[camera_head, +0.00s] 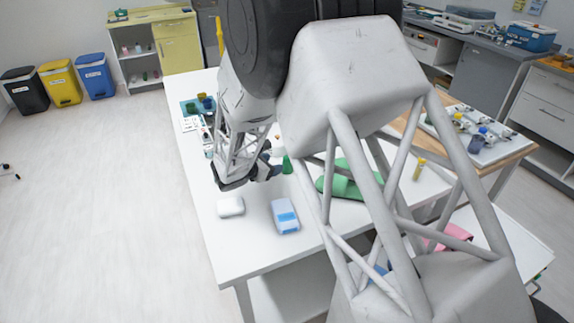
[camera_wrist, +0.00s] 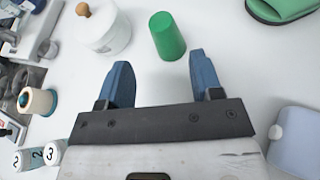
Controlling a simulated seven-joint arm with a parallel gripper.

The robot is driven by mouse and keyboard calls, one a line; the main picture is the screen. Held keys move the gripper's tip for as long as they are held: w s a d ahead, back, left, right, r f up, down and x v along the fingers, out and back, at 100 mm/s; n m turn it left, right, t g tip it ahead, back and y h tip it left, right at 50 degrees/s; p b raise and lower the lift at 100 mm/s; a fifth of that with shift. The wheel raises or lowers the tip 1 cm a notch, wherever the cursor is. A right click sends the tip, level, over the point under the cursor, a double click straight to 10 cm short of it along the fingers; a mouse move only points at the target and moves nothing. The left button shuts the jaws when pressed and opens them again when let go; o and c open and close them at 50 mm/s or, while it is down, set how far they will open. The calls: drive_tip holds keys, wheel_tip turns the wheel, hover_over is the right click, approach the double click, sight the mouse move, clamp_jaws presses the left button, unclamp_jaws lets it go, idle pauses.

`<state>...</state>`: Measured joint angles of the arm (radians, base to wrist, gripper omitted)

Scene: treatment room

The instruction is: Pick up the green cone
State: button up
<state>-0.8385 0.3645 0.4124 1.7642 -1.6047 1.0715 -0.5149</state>
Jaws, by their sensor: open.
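The green cone (camera_wrist: 167,36) shows in the wrist view on the white table, just beyond my fingertips and roughly between their lines. In the head view a small part of the green cone (camera_head: 287,165) shows beside my gripper. My gripper (camera_wrist: 157,72) is open, with two blue fingers apart and nothing between them. In the head view my gripper (camera_head: 262,176) is low over the table, partly hidden by its own frame.
A white jar with a wooden knob (camera_wrist: 101,30) stands left of the cone. A green slipper-like item (camera_wrist: 283,8) lies to the right. A blue-white pack (camera_head: 284,216) and a white block (camera_head: 230,206) lie nearer the table's front edge. Bare table surrounds the cone.

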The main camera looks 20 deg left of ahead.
sight(286, 162)
drive_tip(key=shift+x, duration=1.35)
drive_tip(key=shift+x, duration=2.6)
drive_tip(key=shift+s+d, duration=0.15)
drive_tip(key=c, duration=0.8)
